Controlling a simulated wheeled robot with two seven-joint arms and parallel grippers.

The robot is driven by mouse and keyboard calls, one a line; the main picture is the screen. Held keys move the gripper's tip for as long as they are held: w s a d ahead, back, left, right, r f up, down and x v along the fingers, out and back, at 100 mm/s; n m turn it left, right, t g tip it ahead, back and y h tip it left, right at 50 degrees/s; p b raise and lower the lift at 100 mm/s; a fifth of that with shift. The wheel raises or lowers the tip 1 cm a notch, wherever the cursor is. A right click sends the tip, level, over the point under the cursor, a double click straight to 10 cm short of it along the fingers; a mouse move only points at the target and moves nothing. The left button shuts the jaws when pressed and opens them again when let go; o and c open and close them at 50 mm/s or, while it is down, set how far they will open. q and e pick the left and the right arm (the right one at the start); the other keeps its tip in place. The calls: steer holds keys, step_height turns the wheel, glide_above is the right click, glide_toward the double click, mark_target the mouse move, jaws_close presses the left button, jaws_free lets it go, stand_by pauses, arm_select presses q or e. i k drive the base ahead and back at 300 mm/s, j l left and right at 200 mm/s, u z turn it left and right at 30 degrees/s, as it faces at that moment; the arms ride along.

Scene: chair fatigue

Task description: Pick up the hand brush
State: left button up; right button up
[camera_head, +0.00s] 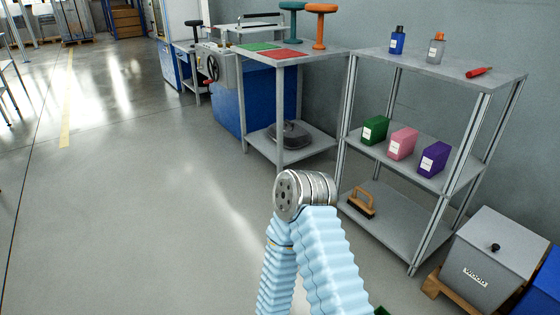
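The hand brush (360,202) lies on the lowest shelf of the grey metal shelf unit (400,228). It has a wooden body with a raised handle and dark bristles underneath. It is near the shelf's left end, just right of a bent arm of mine in a light blue sleeve with a metal joint. I cannot tell which arm this is. Neither of my grippers shows in the view.
The middle shelf holds green, pink and purple containers (434,158). The top holds a blue bottle (397,41), a grey bottle (436,48) and a red-handled tool (479,72). A grey bin marked WOOD (490,262) stands right. The floor at left is clear.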

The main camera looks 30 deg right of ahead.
mark_target(369, 209)
steer(key=i+z, duration=0.35)
steer(key=i, duration=0.25)
steer(key=i+j+z, duration=0.3)
steer(key=i, duration=0.3)
steer(key=i+l+z, duration=0.1)
steer(key=z, duration=0.3)
steer(key=i+z, duration=0.5)
steer(key=z, duration=0.3)
steer(key=i+z, duration=0.2)
steer(key=z, duration=0.2)
steer(key=i+j+z, duration=0.15)
steer(key=z, duration=0.25)
steer(key=i+j+z, duration=0.4)
steer(key=i, duration=0.15)
steer(key=i+j+z, duration=0.45)
steer(key=i+l, duration=0.05)
